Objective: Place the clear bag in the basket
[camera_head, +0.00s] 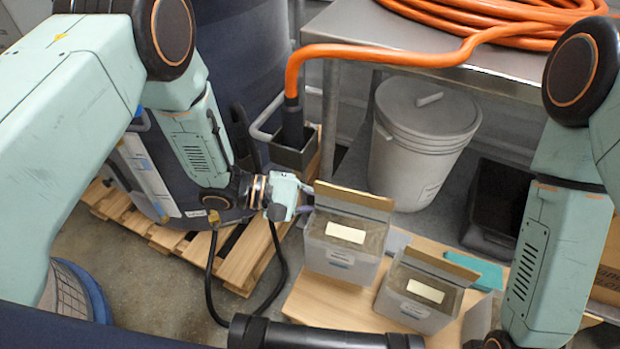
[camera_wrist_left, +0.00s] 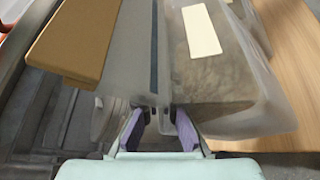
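Two clear bags with brown top flaps and cream labels stand upright on a light wooden board; one bag (camera_head: 340,262) is at the back left, the other (camera_head: 415,310) at the front right. My left gripper (camera_head: 305,198) is at the left upper side of the back bag. In the left wrist view its purple fingers (camera_wrist_left: 160,130) are spread apart at the bag's side (camera_wrist_left: 225,120), with a thin edge between them; firm contact cannot be told. A round blue-rimmed container (camera_head: 97,292), perhaps the basket, is partly hidden by my left arm. My right gripper is out of view.
The wooden board (camera_head: 330,308) also holds a teal item (camera_head: 478,272). A lidded white bucket (camera_head: 420,150) and a dark bin (camera_head: 498,200) stand behind. A metal table (camera_head: 370,30) carries an orange hose (camera_head: 400,52). A pallet (camera_head: 245,258) and black cable lie left.

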